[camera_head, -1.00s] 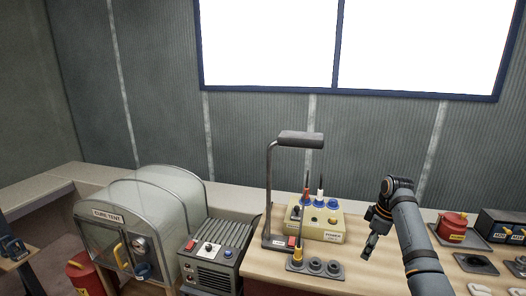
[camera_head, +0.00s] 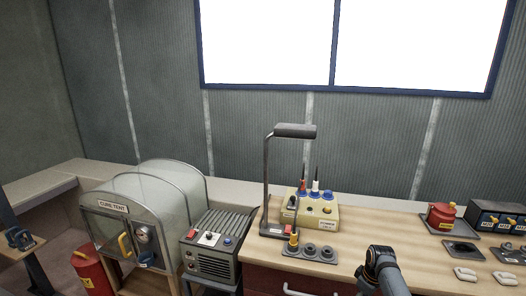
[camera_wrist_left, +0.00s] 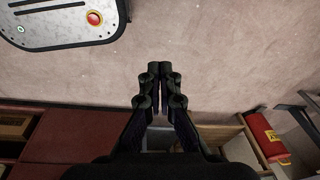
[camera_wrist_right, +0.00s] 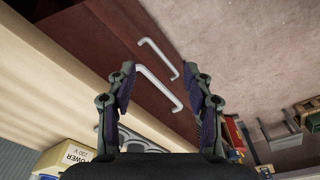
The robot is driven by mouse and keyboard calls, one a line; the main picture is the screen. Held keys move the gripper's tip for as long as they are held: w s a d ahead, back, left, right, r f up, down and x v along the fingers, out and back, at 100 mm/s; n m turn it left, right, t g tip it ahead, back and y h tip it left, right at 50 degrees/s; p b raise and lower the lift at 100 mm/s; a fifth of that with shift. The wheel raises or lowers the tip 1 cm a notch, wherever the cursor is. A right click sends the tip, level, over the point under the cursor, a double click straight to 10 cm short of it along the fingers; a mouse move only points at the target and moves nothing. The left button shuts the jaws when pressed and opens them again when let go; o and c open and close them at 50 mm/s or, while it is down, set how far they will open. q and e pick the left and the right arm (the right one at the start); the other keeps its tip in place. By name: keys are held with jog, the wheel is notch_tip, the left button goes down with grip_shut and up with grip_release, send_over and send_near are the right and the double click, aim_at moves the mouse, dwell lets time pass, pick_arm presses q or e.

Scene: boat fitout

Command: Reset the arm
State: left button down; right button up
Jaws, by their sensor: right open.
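My right arm (camera_head: 382,268) shows at the bottom of the head view, in front of the workbench's front edge; its gripper is out of sight there. In the right wrist view my right gripper (camera_wrist_right: 160,82) is open and empty, its two fingers well apart. Beyond it are the dark red drawer fronts with two white handles (camera_wrist_right: 158,86). My left gripper (camera_wrist_left: 160,68) shows only in the left wrist view. Its fingertips are together with nothing visible between them, above the pale floor.
The wooden workbench (camera_head: 350,240) carries a lamp (camera_head: 268,185), a yellow power unit (camera_head: 325,217), a socket holder (camera_head: 309,251) and a red can (camera_head: 440,215). Left of it stand a grey heater-like box (camera_head: 212,250), the cure tent (camera_head: 130,225) and a red canister (camera_head: 90,270).

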jog(key=s+f+m+b, duration=0.1)
jog(key=s+f, duration=0.5)
jog(key=f, duration=0.3)
jog(key=s+a+f+m+h, duration=0.1)
jog(key=s+f, duration=0.4)
jog(key=f, duration=0.3)
jog(key=s+f+m+b, duration=0.1)
jog(key=s+f, duration=0.5)
jog(key=f, duration=0.3)
pick_arm(q)
jog(key=f, duration=0.1)
jog(key=s+f+b, duration=0.1)
jog(key=f, duration=0.1)
jog(key=s+f+b, duration=0.1)
jog(key=shift+f, duration=0.35)
pick_arm(e)
jog(key=s+a+f+m, duration=0.1)
jog(key=s+f, duration=0.4)
jog(key=s, duration=0.6)
jog(key=s+a+f+m, duration=0.1)
jog(key=s+f, duration=0.4)
jog(key=s, duration=0.6)
jog(key=s+a+f+m, duration=0.1)
jog(key=s+f, duration=0.4)
jog(key=s, duration=0.6)
jog(key=shift+a+m, duration=0.4)
jog(key=shift+a, duration=0.15)
jog(key=shift+f, duration=0.1)
